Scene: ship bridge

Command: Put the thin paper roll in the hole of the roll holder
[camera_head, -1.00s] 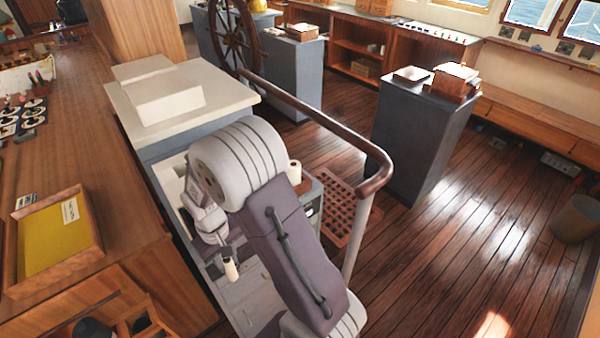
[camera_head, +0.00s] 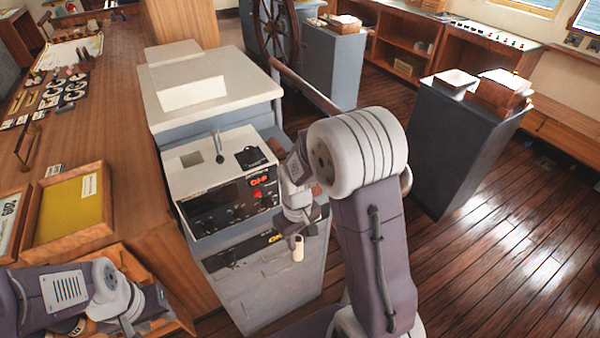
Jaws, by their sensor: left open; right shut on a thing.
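A small pale paper roll (camera_head: 298,249) hangs upright in my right gripper (camera_head: 296,238), in front of the grey console's front face. The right gripper is shut on the roll's upper part. My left gripper (camera_head: 150,322) is low at the bottom left, over an open wooden compartment box (camera_head: 172,287). It appears open, though its fingers are small and partly cut off or hidden. I cannot clearly make out the roll holder or its hole; the box is partly covered by my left arm.
The grey console (camera_head: 222,160) with a lever and red display stands left of my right arm. A wooden tray with a yellow sheet (camera_head: 70,212) lies on the counter at left. A handrail (camera_head: 305,88) and dark pedestal (camera_head: 455,150) stand beyond. Floor at right is clear.

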